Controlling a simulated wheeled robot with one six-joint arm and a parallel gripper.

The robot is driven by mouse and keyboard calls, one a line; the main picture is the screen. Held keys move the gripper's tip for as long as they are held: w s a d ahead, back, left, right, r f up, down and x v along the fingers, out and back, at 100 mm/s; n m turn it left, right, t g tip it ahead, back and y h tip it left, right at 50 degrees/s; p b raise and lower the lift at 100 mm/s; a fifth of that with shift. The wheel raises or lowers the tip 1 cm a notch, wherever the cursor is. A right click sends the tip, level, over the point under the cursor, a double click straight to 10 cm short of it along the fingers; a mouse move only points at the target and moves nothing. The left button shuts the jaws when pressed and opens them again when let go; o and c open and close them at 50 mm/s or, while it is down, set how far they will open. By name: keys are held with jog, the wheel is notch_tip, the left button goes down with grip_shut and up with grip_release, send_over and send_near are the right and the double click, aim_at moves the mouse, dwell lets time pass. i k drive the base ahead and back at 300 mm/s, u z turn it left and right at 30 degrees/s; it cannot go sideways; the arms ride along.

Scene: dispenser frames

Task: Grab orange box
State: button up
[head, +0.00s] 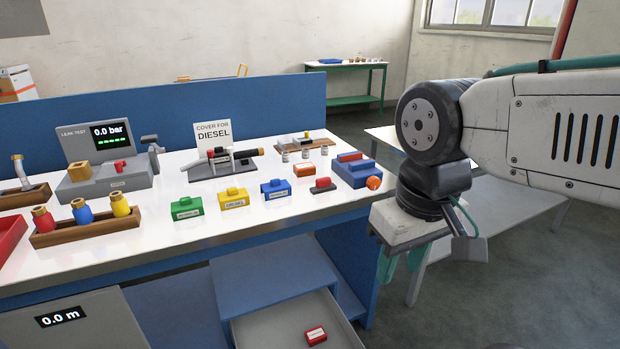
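The fingertips are small and partly hard to make out.
Green (187,208), yellow (234,199) and blue (275,189) boxes line the bench front. An open drawer (290,335) below holds a red box (316,335).

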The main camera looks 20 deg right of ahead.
aim_at(301, 169)
jog(key=k, duration=1.05)
jog(key=u, duration=0.45)
jog(key=i, duration=1.9)
jog(key=z, duration=0.5)
